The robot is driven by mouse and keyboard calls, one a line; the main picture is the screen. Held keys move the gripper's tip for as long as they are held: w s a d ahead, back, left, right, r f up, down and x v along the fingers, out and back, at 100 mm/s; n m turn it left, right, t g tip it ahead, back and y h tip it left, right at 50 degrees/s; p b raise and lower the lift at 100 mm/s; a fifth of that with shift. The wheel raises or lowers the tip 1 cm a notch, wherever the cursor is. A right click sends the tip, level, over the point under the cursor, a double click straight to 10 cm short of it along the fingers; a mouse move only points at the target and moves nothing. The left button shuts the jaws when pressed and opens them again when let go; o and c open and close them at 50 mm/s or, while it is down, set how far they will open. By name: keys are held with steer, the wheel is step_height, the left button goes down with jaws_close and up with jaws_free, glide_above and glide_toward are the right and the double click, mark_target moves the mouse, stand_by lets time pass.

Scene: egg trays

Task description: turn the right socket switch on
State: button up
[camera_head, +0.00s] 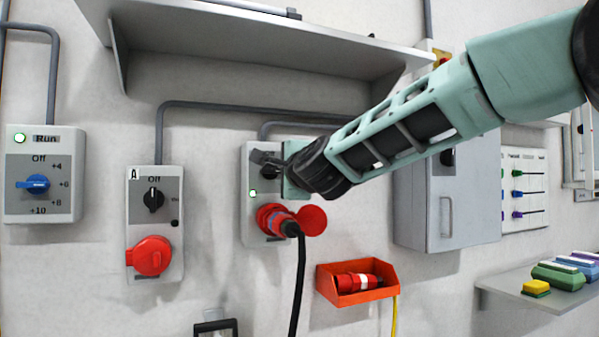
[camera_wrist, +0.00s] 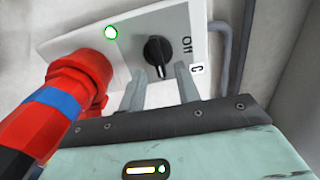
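The right socket box (camera_head: 252,226) is on the wall, with a red plug (camera_head: 278,222) in its socket and a lit green lamp (camera_head: 253,193). In the wrist view its black rotary switch (camera_wrist: 155,50) is clear; its white mark points down in the picture, about a quarter turn from the "Off" label (camera_wrist: 187,44) at the right. The green lamp (camera_wrist: 110,32) is lit there too. My gripper (camera_wrist: 160,76) is open, its fingertips on either side of the switch's lower end; contact is not clear. In the head view my gripper partly hides the switch.
The left socket box (camera_head: 155,222), marked A, has its switch upright at Off and its red cover shut. A shelf (camera_head: 250,45) is above my arm. A grey cabinet (camera_head: 460,205) and an orange bin (camera_head: 350,297) are to the right. A black cable (camera_head: 298,285) hangs from the plug.

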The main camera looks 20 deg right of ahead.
steer(key=s+p, duration=0.6)
steer(key=s, duration=0.9)
steer(key=shift+s+p, duration=0.35)
steer(key=s+a+f+n+g+y, duration=0.3)
steer(key=s+a+f+n+g, duration=0.15)
steer(key=a+f+n, duration=0.3)
steer(key=s+a+f+n+g+y, duration=0.3)
steer(key=s+a+f+n+g, duration=0.15)
steer(key=a+f+n, duration=0.35)
steer(key=s+d+f+n+g+h, duration=0.2)
steer(key=s+d+f+n+g, duration=0.2)
steer(key=s+f+n, duration=0.1)
steer(key=s+d+f+n+g+h+p, duration=0.1)
steer(key=s+d+f+n+g+h, duration=0.2)
steer(key=s+f, duration=0.5)
steer(key=s+d+n+g, duration=0.1)
steer(key=s+n+g, duration=0.1)
steer(key=shift+s+f, duration=0.15)
steer(key=shift+s, duration=0.15)
